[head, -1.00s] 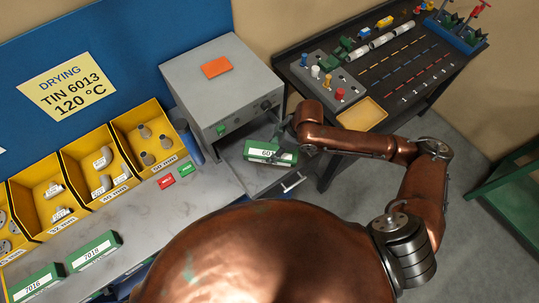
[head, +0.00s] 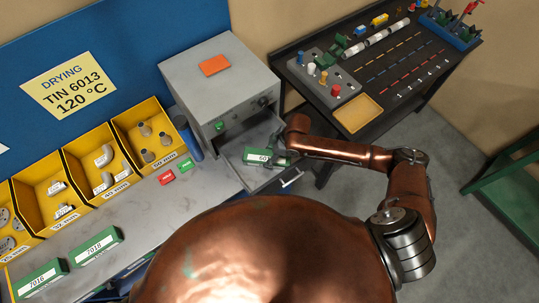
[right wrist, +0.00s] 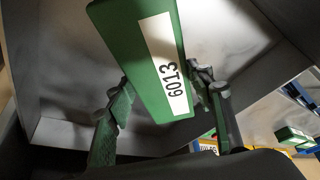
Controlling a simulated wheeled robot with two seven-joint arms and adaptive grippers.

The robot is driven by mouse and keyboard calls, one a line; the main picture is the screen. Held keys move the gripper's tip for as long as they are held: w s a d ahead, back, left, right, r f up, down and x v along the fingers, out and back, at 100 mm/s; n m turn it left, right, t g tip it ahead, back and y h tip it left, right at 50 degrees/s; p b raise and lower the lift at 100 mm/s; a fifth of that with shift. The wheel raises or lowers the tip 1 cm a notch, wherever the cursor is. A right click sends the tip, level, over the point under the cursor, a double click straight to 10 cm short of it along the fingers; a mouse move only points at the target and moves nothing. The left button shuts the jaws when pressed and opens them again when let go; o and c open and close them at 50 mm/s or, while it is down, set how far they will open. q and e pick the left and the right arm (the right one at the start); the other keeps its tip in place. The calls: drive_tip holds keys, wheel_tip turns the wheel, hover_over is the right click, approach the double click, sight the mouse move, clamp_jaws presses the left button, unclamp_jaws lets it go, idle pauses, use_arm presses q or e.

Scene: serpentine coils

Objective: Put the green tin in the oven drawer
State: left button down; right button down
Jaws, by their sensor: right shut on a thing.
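The green tin (head: 257,156), with a white label reading 6013, is held over or inside the open oven drawer (head: 236,153). I cannot tell whether it touches the drawer floor. My right gripper (head: 281,152) is shut on the tin. In the right wrist view, the tin (right wrist: 135,50) sits between the two fingers (right wrist: 160,95), with the grey drawer floor (right wrist: 65,75) behind it. The grey oven (head: 210,90) stands behind the drawer. The gripper partly hides the tin's right end in the head view. My left gripper is not in view.
Two green 2016 tins (head: 96,244) lie on the marble counter (head: 150,215). Yellow bins (head: 150,135) line its back. Red (head: 166,177) and green (head: 185,165) blocks lie near the drawer. A dark table (head: 400,80) with parts stands at the right.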

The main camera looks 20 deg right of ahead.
sight(269, 157)
drive_tip(key=c, duration=1.4)
unclamp_jaws()
drive_tip(key=shift+s, duration=0.15)
drive_tip(key=shift+o, duration=0.9)
drive_tip(key=shift+s, duration=0.15)
drive_tip(key=shift+o, duration=0.9)
drive_tip(key=shift+s+r, duration=0.1)
drive_tip(key=shift+r, duration=0.05)
drive_tip(key=shift+o, duration=0.5)
drive_tip(key=v, duration=0.4)
drive_tip(key=shift+d+r+b, duration=0.2)
drive_tip(key=shift+b, duration=0.1)
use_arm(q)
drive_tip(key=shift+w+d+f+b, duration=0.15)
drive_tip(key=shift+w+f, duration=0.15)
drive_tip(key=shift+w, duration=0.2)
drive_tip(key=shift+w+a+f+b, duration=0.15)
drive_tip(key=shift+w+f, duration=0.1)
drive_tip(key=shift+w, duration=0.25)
use_arm(e)
drive_tip(key=v, duration=0.7)
drive_tip(key=shift+r, duration=0.25)
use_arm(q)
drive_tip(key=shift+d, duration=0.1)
